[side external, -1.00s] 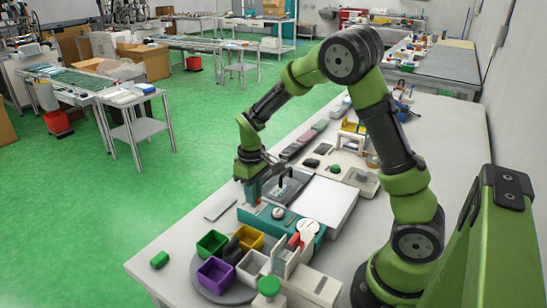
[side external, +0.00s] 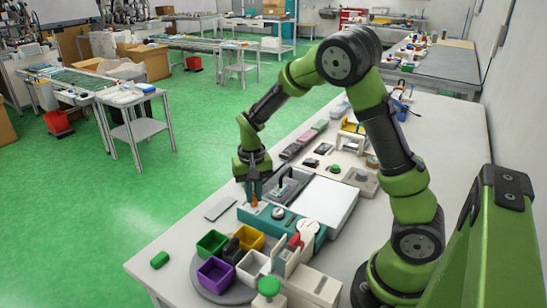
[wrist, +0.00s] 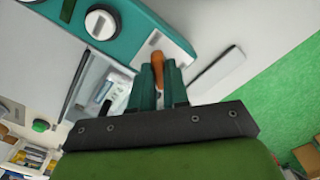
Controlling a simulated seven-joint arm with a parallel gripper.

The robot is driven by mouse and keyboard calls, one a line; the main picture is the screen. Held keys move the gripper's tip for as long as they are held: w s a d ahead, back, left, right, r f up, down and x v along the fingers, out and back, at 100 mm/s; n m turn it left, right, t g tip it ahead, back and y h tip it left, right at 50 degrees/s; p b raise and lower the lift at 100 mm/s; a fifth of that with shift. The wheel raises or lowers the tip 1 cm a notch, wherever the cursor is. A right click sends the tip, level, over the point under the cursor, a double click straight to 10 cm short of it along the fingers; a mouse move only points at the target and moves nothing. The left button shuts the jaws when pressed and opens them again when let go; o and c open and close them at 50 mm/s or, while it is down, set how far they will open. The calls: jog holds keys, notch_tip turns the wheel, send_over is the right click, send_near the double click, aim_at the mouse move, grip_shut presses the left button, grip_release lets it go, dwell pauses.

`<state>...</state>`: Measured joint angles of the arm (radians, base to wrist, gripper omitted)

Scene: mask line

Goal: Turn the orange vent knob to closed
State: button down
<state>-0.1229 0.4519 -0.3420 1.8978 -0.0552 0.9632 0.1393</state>
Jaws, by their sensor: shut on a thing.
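The orange vent knob (wrist: 157,57) sits at the end of a teal panel (wrist: 150,30). In the side view the knob (side external: 254,202) shows as a small orange piece just under my fingers, on the left end of the teal unit (side external: 290,222). My gripper (wrist: 157,70) points down over it, with its two teal fingers shut on the knob from both sides. In the side view my gripper (side external: 253,192) partly hides the knob. The knob's lower part and any position marks are not readable.
A white round dial (wrist: 100,23) sits on the same panel beside the knob. A grey tray (side external: 289,183) is behind the panel. A flat pale plate (side external: 220,208) lies to its left. Green (side external: 212,243), purple (side external: 215,272) and yellow (side external: 249,238) bins stand in front.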

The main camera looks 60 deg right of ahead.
aim_at(254, 196)
jog(key=m, duration=0.5)
jog(key=shift+m, duration=0.3)
jog(key=shift+r+m, duration=0.1)
jog(key=shift+m, duration=2)
jog(key=c, duration=1.1)
grip_release()
notch_tip(254, 196, up, 17)
jog(key=shift+f, duration=0.1)
